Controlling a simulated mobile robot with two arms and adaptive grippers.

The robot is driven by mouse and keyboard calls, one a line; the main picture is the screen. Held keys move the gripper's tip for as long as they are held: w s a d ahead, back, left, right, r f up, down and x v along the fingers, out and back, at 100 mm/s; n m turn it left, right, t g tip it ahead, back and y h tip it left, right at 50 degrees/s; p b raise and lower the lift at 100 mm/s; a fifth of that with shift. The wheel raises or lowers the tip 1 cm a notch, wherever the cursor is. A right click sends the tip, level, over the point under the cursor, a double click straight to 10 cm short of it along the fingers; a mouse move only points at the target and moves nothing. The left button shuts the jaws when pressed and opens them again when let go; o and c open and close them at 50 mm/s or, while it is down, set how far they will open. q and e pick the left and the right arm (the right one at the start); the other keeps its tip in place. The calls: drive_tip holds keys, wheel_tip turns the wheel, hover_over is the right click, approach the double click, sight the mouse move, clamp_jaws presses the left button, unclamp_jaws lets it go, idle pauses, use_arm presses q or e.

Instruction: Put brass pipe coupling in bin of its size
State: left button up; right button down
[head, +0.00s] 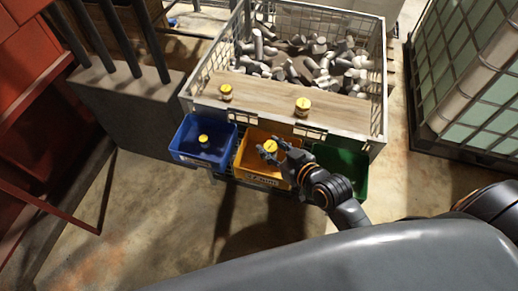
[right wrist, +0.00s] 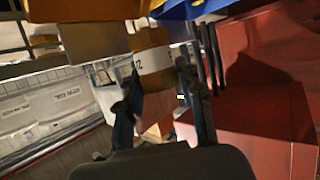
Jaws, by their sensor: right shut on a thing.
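My right gripper (head: 272,154) is shut on a brass pipe coupling (head: 271,146) with a yellow top. It holds the coupling over the orange bin (head: 245,157); the height above the bin floor is hard to tell. In the right wrist view the coupling (right wrist: 152,54) shows a white band with partly visible marking between the fingers. The blue bin (head: 183,151) on the left has another coupling (head: 203,139) in it. The green bin (head: 353,174) on the right is partly hidden by my right arm. Two more couplings (head: 226,91) (head: 302,106) stand on the wooden board. My left gripper is not in view.
The wooden board (head: 265,102) lies along the front of a wire crate (head: 378,110) full of grey metal parts. A caged white tank (head: 470,90) stands at the right. A red frame (head: 40,80) and grey block (head: 125,105) stand at the left. Concrete floor in front is clear.

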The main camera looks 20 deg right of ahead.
drive_tip(key=shift+w+a+f+b, duration=0.3)
drive_tip(key=shift+w+f, duration=0.95)
drive_tip(key=shift+f, duration=0.45)
drive_tip(key=shift+w+a+f+b, duration=0.15)
drive_tip(key=shift+w+a+f, duration=0.15)
drive_tip(key=shift+w+f, duration=1.15)
drive_tip(key=shift+w+a+f+b, duration=0.3)
drive_tip(key=shift+w+f, duration=0.7)
drive_tip(key=shift+f, duration=0.95)
drive_tip(key=shift+f+b, duration=0.4)
drive_tip(key=shift+f, duration=0.2)
drive_tip(key=c, duration=0.9)
unclamp_jaws()
drive_tip(key=shift+o, duration=0.2)
